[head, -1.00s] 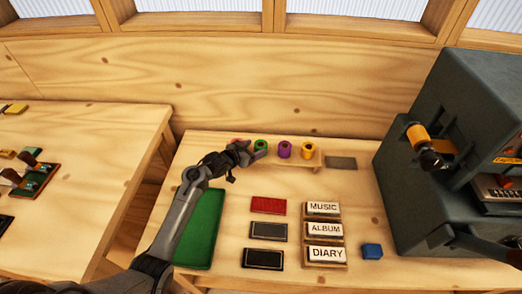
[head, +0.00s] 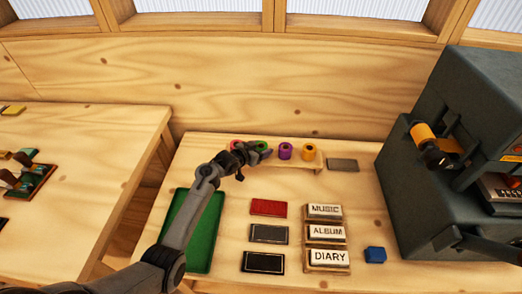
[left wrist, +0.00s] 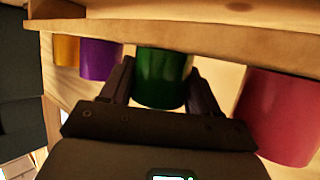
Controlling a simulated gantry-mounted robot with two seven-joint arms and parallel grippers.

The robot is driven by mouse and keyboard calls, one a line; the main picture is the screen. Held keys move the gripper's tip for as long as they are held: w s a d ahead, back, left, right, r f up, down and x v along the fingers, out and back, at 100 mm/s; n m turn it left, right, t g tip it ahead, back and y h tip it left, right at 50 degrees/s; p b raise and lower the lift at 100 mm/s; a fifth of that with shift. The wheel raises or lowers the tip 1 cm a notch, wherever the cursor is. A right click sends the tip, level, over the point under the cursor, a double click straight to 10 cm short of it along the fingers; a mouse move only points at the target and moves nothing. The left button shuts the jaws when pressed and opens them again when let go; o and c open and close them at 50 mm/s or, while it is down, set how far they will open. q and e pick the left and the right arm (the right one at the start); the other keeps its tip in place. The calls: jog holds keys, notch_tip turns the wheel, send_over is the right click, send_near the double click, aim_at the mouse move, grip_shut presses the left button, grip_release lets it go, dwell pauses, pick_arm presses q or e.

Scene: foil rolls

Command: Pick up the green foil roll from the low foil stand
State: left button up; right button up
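The green foil roll (head: 261,146) is on the low foil stand (head: 292,167), partly hidden behind my left gripper (head: 262,154) in the head view. In the left wrist view the green roll (left wrist: 163,75) sits between the two fingers of my left gripper (left wrist: 161,82), one finger close on each side. The fingers look open around it; firm contact does not show. The stand (left wrist: 190,40) runs across the top of that view. My right gripper is not in view.
A pink roll (left wrist: 280,115) and a purple roll (left wrist: 100,58) flank the green one, with a yellow roll (head: 309,151) beyond the purple. A dark grey machine (head: 395,190) stands at the right. Lettered blocks (head: 325,231) and a green tray (head: 188,235) lie nearer.

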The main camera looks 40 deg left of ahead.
pick_arm(q)
jog(key=c, duration=0.4)
